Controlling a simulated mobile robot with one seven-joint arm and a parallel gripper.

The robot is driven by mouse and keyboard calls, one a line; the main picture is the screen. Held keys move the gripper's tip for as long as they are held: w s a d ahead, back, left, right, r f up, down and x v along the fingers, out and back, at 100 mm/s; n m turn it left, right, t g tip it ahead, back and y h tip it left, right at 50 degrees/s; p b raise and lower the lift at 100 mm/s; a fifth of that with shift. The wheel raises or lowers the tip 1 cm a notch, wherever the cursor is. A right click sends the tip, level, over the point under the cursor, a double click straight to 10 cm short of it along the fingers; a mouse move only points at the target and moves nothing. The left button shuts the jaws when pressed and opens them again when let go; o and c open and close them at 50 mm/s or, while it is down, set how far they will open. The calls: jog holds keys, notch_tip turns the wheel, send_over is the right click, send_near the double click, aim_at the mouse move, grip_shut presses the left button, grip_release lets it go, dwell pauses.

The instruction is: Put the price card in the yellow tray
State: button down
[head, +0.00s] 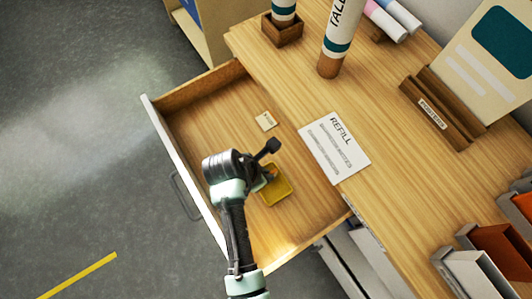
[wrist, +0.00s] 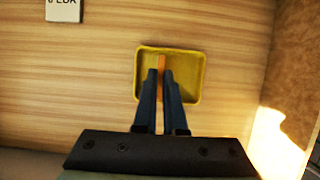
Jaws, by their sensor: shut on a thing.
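The price card (head: 265,121) is a small white card with printed text, lying flat in the open drawer, apart from my gripper. It also shows at the top left of the wrist view (wrist: 64,11), cut by the edge. The yellow tray (head: 277,196) is a small shallow square tray on the drawer floor; it also shows in the wrist view (wrist: 193,96). My gripper (wrist: 162,82) is over the tray, shut on a thin orange thing (wrist: 161,62). Whether that thing touches the tray, I cannot tell. My arm partly covers the tray in the head view.
The open wooden drawer (head: 205,115) has a white front with a handle at left. A REFILL sheet (head: 335,147) lies on the tabletop to its right. A tall white tube (head: 339,40) and a wooden card stand (head: 437,112) stand on the table. The drawer floor around the card is clear.

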jog(key=c, duration=1)
grip_release()
jog(key=shift+f, duration=0.1)
jog(key=p+v, duration=0.2)
jog(key=v, duration=1)
jog(key=w+r+m+t+y, duration=0.2)
jog(key=w+r+m+t, duration=0.55)
jog(key=r, duration=0.75)
jog(key=w+r+m+t+y, duration=0.2)
jog(key=w+r+m+t, duration=0.3)
jog(key=w+r, duration=0.8)
jog(key=s+d+r+m+t, duration=0.1)
jog(key=s+r+m+t, duration=0.15)
jog(key=r, duration=0.75)
jog(key=s+d+r+m+t, duration=0.1)
jog(key=r+m+t, duration=0.2)
jog(key=r, duration=0.6)
jog(key=s+d+r+m+t, duration=0.1)
jog(key=s+r+m+t, duration=0.2)
jog(key=s+r, duration=0.2)
jog(key=s+d+r+m+t, duration=0.2)
jog(key=s+r, duration=0.4)
jog(key=r, duration=0.6)
jog(key=shift+r+m+t, duration=0.2)
jog(key=shift+m+t, duration=0.7)
jog(key=shift+m, duration=0.2)
